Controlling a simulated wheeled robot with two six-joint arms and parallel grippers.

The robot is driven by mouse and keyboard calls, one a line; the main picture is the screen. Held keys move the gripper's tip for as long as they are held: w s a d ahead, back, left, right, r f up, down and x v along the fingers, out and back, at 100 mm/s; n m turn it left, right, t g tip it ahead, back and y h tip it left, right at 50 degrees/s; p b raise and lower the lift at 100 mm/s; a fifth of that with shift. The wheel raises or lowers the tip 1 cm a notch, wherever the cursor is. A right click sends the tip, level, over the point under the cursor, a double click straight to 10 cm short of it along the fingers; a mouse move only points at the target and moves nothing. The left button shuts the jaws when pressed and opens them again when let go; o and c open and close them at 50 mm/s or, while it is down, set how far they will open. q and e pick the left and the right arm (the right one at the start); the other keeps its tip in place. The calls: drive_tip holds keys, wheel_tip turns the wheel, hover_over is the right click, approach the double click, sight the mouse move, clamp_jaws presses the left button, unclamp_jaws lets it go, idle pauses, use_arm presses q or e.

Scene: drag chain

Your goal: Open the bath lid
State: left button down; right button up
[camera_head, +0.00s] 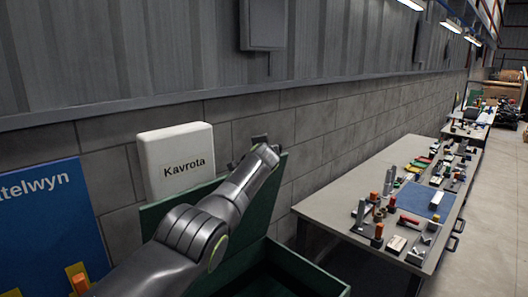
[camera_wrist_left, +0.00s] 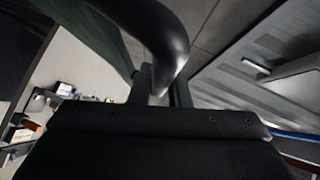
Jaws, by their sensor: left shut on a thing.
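The green bath (camera_head: 318,272) stands at the bottom of the head view, with its dark inside partly showing. Its green lid (camera_head: 264,205) is raised and stands steeply at the back, near the wall. My left arm crosses in front of the lid and hides much of it. My left gripper (camera_wrist_left: 163,88) is at the lid's top edge. In the left wrist view it is shut on a dark curved handle (camera_wrist_left: 168,35), which passes between the fingers. The handle is mostly hidden in the head view. My right gripper is in neither view.
A white Kavrota box (camera_head: 175,160) stands behind the lid against the block wall. A blue panel (camera_head: 50,225) is at the left. A grey workbench (camera_head: 340,190) with several small parts stands at the right, beyond a gap. The floor at far right is clear.

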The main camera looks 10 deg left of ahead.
use_arm(q)
drive_tip(key=c, duration=1.4)
unclamp_jaws()
drive_tip(key=shift+a, duration=0.1)
drive_tip(key=shift+o, duration=0.2)
drive_tip(key=shift+s, duration=0.15)
drive_tip(key=b+v, duration=0.6)
drive_tip(key=v, duration=1.1)
drive_tip(key=shift+r, duration=0.15)
